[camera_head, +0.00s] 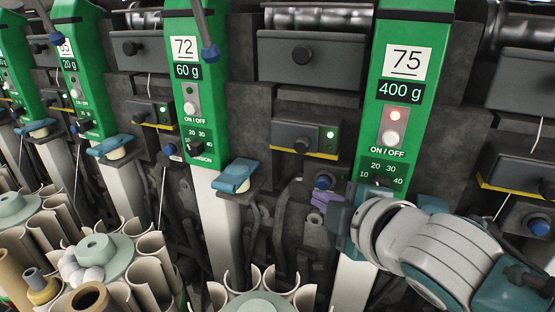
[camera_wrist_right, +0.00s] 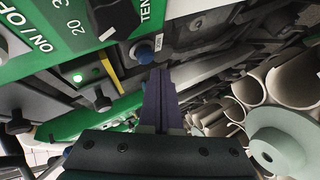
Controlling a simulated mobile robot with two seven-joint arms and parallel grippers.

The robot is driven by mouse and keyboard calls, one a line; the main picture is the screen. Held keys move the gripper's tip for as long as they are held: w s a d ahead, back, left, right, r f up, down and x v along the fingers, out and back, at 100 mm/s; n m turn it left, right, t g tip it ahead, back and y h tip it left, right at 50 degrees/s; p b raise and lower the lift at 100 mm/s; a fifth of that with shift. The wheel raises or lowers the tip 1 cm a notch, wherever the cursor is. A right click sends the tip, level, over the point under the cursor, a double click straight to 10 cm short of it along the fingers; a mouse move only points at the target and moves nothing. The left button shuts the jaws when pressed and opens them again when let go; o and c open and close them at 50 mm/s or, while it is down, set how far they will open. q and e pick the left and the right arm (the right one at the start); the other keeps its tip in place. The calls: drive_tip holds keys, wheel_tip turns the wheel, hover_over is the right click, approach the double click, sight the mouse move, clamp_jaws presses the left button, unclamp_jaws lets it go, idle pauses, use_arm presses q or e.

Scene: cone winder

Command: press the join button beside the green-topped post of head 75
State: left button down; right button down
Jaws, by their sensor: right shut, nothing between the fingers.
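The green-topped post of head 75 (camera_head: 400,110) stands right of centre in the head view, with a lit red lamp and a white on/off button. A round blue join button (camera_head: 322,182) sits on the dark machine front just left of this post; a blue button (camera_wrist_right: 143,52) also shows ahead in the right wrist view. My right gripper (camera_head: 320,199) reaches in from the right across the post's lower part. Its purple fingers are shut and empty, with the tips just below the blue button. Contact cannot be told. My left gripper is not in view.
The green post of head 72 (camera_head: 190,110) stands to the left, with a blue bracket (camera_head: 236,177) on its lower part. Another blue button (camera_head: 537,222) lies right of my arm. Cone tubes (camera_head: 155,250) crowd the lower left.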

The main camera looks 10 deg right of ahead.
drive_tip(key=shift+w, duration=0.1)
drive_tip(key=shift+w+d, duration=0.25)
drive_tip(key=shift+w+d, duration=0.25)
drive_tip(key=shift+w, duration=0.15)
idle(0.8)
drive_tip(key=shift+s, duration=0.1)
drive_tip(key=shift+s+a+p, duration=0.35)
drive_tip(key=shift+s+a, duration=0.1)
drive_tip(key=shift+s, duration=0.2)
